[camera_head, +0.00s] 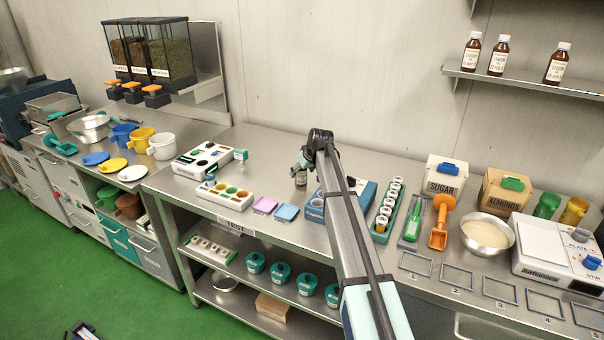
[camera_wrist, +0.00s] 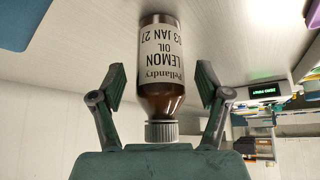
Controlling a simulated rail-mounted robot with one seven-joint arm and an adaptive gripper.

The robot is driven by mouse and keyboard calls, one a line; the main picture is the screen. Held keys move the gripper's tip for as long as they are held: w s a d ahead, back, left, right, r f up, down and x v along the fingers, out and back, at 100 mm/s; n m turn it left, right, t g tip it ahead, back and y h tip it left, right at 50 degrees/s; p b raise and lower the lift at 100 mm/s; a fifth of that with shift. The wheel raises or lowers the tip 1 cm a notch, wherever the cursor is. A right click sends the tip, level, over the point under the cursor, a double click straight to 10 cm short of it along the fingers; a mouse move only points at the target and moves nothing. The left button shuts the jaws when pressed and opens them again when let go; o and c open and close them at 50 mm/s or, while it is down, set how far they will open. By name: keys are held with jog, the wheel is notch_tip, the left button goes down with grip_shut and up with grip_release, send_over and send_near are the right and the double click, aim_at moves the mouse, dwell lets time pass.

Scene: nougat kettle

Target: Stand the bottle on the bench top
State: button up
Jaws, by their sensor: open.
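A brown bottle (camera_head: 300,178) with a grey cap stands on the steel bench top (camera_head: 268,150), left of my arm's end. In the wrist view, which is upside down, the bottle (camera_wrist: 161,75) has a white label reading "LEMON OIL", and its base meets the bench surface. My gripper (camera_wrist: 161,95) is open, one finger on each side of the bottle, with visible gaps between fingers and glass. In the head view my gripper (camera_head: 304,160) is small and partly hidden by my wrist.
A blue-grey device (camera_head: 314,207) stands close to the right of the bottle, partly behind my arm. Pink and blue pads (camera_head: 286,213) lie in front. A white tray of cups (camera_head: 226,194) is to the left. Three brown bottles (camera_head: 498,56) stand on a wall shelf (camera_head: 530,82).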

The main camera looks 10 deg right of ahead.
jog(key=b+v, duration=0.2)
jog(key=v, duration=0.9)
jog(key=shift+r, duration=0.1)
